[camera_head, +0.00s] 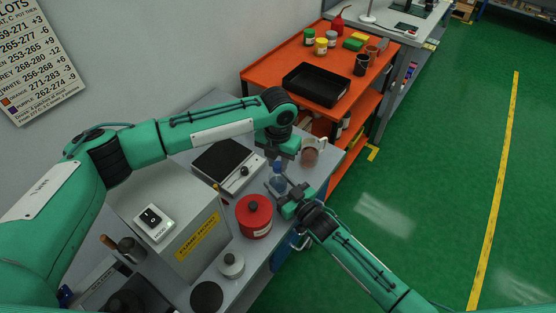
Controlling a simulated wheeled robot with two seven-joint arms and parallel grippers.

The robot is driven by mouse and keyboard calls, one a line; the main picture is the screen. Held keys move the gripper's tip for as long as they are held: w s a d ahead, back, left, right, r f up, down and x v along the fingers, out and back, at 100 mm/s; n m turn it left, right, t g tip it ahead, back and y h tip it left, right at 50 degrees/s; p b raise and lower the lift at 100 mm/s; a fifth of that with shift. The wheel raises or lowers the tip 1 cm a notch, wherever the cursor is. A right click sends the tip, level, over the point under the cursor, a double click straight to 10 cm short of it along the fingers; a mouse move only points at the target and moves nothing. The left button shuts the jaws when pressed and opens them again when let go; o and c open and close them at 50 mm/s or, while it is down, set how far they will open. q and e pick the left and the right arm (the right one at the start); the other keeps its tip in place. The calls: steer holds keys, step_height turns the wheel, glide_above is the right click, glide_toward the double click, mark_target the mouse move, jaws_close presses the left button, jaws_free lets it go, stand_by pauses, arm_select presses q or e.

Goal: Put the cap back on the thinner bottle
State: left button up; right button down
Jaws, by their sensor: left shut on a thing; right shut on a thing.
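The thinner bottle (277,184) is a small bluish clear bottle. It appears upright on the grey bench, near its right edge. My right gripper (279,189) comes in from the lower right and is shut on the bottle's body, partly covering it. My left gripper (279,164) points down just above the bottle's neck. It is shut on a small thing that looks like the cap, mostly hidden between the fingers. I cannot tell whether the cap touches the neck.
A red can (254,217) stands close in front of the bottle, and a reddish-brown cup (309,154) behind right. A black-topped device (226,164) lies left, beside a grey fume hood box (177,232). An orange cart (262,73) with a black tray (316,86) stands behind.

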arm_select(q)
steer(key=m, duration=0.4)
steer(key=o, duration=1)
steer(key=shift+r, duration=0.1)
steer(key=shift+r, duration=2.15)
steer(key=shift+c, duration=0.4)
